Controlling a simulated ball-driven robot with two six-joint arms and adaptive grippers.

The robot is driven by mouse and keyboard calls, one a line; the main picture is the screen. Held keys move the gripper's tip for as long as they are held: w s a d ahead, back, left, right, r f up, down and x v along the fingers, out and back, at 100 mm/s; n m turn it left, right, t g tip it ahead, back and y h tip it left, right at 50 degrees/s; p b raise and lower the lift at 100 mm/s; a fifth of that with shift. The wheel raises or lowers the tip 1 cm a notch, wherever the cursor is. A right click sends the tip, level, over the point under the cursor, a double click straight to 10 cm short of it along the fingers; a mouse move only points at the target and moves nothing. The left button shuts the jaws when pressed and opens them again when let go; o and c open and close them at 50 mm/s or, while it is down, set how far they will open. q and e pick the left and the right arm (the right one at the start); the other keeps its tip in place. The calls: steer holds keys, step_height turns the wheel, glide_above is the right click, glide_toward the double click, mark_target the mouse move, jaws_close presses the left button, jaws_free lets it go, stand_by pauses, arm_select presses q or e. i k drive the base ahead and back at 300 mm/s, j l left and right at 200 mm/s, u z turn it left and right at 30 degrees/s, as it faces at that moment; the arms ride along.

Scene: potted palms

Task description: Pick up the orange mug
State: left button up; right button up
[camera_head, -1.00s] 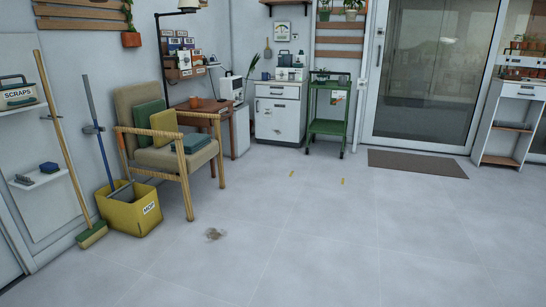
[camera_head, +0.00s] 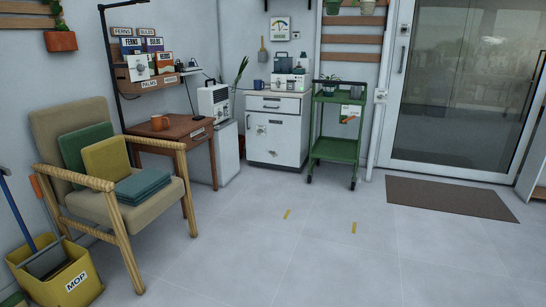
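Neither of my grippers shows in the head view.
A wooden armchair (camera_head: 122,209) with cushions stands in front of the table's left side. A yellow mop bucket (camera_head: 78,282) is at the lower left. A white cabinet (camera_head: 277,146) with a blue mug (camera_head: 259,84) and a green cart (camera_head: 334,150) stand to the right. The floor ahead is clear.

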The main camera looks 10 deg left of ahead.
mark_target(157, 121)
steer(key=i+j+u, duration=0.2)
steer(key=i+u, duration=0.15)
steer(key=i, duration=0.7)
steer(key=i+u, duration=0.4)
steer(key=i, duration=0.6)
steer(key=i+l+u, duration=0.1)
steer(key=i, duration=0.5)
steer(key=i+l+u, duration=0.15)
steer(key=i, duration=0.4)
